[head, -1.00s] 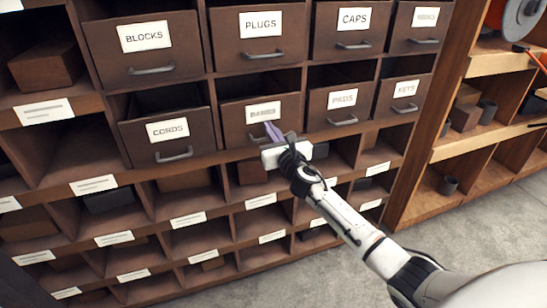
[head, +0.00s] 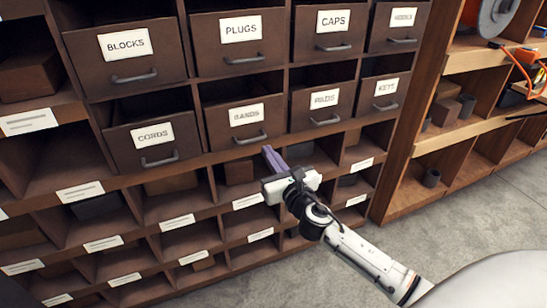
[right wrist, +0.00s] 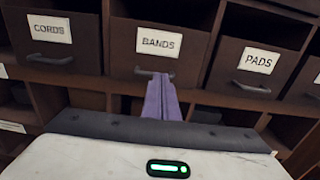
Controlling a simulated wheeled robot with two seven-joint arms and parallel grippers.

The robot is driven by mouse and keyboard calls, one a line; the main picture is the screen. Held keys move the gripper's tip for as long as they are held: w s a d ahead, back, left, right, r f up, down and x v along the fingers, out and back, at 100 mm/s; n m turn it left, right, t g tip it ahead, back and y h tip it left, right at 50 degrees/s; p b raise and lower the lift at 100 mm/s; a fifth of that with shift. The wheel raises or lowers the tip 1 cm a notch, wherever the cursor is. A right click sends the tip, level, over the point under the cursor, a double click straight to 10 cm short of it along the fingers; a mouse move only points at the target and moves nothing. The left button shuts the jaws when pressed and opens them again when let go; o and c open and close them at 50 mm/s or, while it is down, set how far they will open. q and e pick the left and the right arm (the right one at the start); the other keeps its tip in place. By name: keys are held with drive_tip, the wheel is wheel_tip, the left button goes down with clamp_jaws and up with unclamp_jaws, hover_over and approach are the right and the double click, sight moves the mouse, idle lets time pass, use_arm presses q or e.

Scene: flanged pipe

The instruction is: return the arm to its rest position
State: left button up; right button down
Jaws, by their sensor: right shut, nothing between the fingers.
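My right gripper (head: 269,152) has its purple fingers pressed together with nothing between them. In the head view it is below and right of the handle (head: 250,138) of the BANDS drawer (head: 223,118), in front of the shelf cubbies. In the right wrist view, the shut fingers (right wrist: 161,80) point towards the BANDS drawer (right wrist: 190,45) and overlap part of its handle in the picture. In the head view the fingers are clear of the handle. My right arm comes in from the lower right. My left gripper is not in view.
The CORDS drawer (head: 125,150) is left of BANDS and the PADS drawer (head: 300,108) right of it. Open cubbies with label strips (head: 178,222) fill the lower rack. A wooden shelf (head: 455,132) with parts stands at right. Grey floor (head: 470,225) is clear.

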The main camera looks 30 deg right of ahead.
drive_tip(key=shift+s+a, duration=0.2)
drive_tip(key=shift+s, duration=0.7)
